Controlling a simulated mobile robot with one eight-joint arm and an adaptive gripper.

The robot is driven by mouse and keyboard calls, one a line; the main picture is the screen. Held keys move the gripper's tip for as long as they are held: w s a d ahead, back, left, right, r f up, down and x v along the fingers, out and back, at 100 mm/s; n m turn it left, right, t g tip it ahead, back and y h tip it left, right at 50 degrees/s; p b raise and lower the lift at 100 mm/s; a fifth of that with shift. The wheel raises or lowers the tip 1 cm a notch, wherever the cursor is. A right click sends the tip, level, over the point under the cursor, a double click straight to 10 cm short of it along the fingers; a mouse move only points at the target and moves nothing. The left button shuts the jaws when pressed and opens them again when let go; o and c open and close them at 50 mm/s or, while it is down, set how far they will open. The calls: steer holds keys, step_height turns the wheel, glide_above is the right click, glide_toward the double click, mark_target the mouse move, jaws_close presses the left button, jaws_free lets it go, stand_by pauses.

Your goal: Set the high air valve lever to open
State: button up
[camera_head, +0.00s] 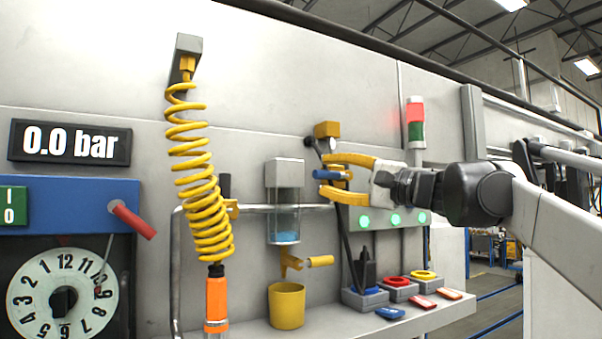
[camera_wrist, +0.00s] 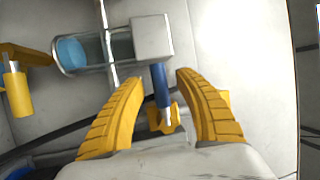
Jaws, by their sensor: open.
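A lever with a blue handle (camera_head: 326,174) sits on a yellow valve fitting on the wall, under a yellow block. I take it as the high air valve lever. Its handle lies roughly level in the head view and points left. My gripper (camera_head: 323,175) has its yellow fingers spread above and below this handle. In the wrist view the blue handle (camera_wrist: 160,86) lies between the two fingers of my gripper (camera_wrist: 158,77), with a gap visible on both sides. The fingers hide part of the valve body. I cannot tell whether they touch it.
A clear canister (camera_head: 284,222) hangs left of my gripper, with a yellow-handled lever (camera_head: 319,261) below it. A coiled yellow hose (camera_head: 201,190) hangs further left. A shelf (camera_head: 420,316) below holds a yellow cup (camera_head: 286,306) and coloured parts. The gauge reads 0.0 bar (camera_head: 70,142).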

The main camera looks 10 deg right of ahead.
steer(key=shift+w+a+r, duration=0.1)
steer(key=shift+w+a, duration=0.25)
steer(key=shift+w, duration=0.05)
jaws_close()
